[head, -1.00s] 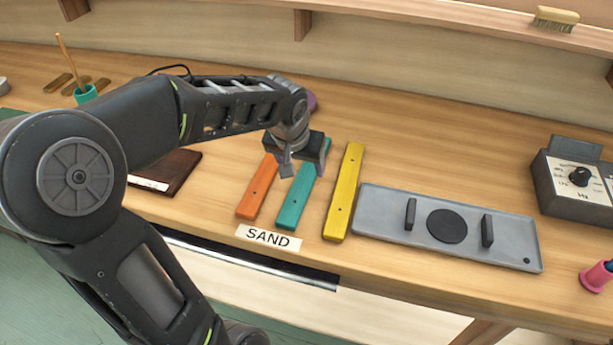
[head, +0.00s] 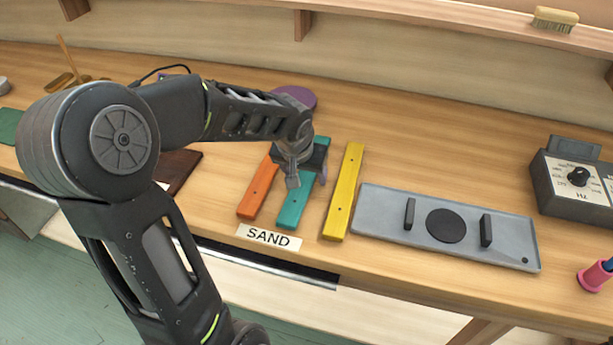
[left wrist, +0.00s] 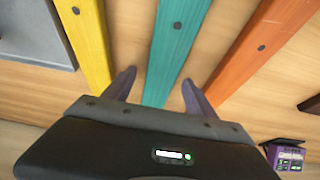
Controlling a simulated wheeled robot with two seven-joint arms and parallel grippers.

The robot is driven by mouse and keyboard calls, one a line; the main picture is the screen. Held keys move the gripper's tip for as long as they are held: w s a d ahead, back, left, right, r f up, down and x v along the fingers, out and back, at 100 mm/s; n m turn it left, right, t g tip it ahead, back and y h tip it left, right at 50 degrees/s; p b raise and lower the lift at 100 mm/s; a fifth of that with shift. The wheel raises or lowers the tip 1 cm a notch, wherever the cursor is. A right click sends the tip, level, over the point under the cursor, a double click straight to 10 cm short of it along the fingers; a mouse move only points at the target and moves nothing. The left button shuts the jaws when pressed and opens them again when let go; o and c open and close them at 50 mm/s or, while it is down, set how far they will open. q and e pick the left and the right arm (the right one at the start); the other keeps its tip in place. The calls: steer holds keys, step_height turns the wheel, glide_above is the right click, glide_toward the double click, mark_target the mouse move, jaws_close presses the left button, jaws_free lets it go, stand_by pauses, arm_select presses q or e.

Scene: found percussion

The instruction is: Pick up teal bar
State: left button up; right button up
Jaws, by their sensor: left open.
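The teal bar (head: 290,213) lies flat on the bench between the orange bar (head: 258,190) and the yellow bar (head: 344,192). My left gripper (head: 308,180) is over the teal bar and hides part of it in the head view. In the left wrist view the teal bar (left wrist: 173,50) runs between the two spread fingers of my left gripper (left wrist: 157,88), with a gap on each side. The gripper is open and empty. The yellow bar (left wrist: 83,40) and orange bar (left wrist: 258,50) lie outside the fingers. My right gripper is not in view.
A "SAND" label (head: 269,237) lies in front of the bars. A grey tray (head: 385,225) with a black disc and two uprights sits to the right. A dial box (head: 572,202) stands farther right. A purple disc (head: 296,96) lies behind my arm.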

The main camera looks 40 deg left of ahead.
mark_target(305, 177)
arm_select(q)
jaws_close()
stand_by(0.5)
steer(key=shift+r, duration=0.1)
step_height(305, 177, up, 10)
stand_by(0.6)
stand_by(0.5)
